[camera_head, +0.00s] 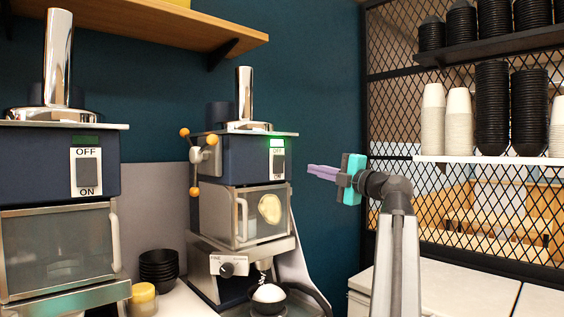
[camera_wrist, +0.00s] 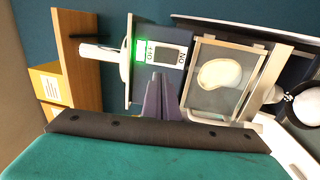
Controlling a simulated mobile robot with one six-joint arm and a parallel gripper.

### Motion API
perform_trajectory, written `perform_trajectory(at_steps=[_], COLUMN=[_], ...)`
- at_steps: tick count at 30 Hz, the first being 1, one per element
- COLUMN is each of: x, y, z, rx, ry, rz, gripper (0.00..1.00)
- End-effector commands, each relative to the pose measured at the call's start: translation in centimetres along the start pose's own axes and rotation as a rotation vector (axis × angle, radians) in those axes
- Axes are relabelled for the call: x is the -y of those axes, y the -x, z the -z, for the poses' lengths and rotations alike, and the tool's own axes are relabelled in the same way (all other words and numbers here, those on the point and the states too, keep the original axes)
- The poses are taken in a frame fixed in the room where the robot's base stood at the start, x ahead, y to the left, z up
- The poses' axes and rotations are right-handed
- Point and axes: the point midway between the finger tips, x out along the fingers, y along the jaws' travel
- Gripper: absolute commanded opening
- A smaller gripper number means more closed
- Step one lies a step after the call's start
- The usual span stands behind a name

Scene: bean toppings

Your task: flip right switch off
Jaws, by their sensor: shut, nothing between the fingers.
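The right switch (camera_head: 277,166) is a dark rocker in a white plate, marked OFF above and ON below, on the upper front of the right machine (camera_head: 240,165). A green light above it glows. In the wrist view the switch (camera_wrist: 167,53) appears turned sideways, just beyond the fingertips. My gripper (camera_head: 310,170) has purple fingers and a teal body. It is shut and empty, to the right of the switch and pointing toward it, with a visible gap in the head view. In the wrist view the fingers (camera_wrist: 160,80) point at the plate; contact cannot be told.
The left machine (camera_head: 60,170) has a similar switch (camera_head: 88,171) with a dim green light. The right machine's glass door (camera_head: 245,215) and handle sit below its switch. Orange-knobbed levers (camera_head: 205,157) stick out at its left. Cup shelves (camera_head: 485,158) stand at the right.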

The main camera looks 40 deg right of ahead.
Motion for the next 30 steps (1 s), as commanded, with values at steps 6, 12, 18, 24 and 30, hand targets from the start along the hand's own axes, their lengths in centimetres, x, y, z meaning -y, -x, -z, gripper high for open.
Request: perform_trajectory(at_steps=[6,12,18,24,30], x=[-0.2,-0.2,-0.3,-0.5,-0.5], y=[0.3,0.3,-0.6,-2.8,-5.7], z=[-0.2,-0.5,-0.5,-0.6,-0.6], rx=[0.004,0.007,0.006,0.006,0.006], ry=[0.006,0.005,0.005,0.004,0.003], rz=[-0.002,-0.001,0.000,-0.001,0.000], gripper=[0.00,0.00,0.00,0.00,0.00])
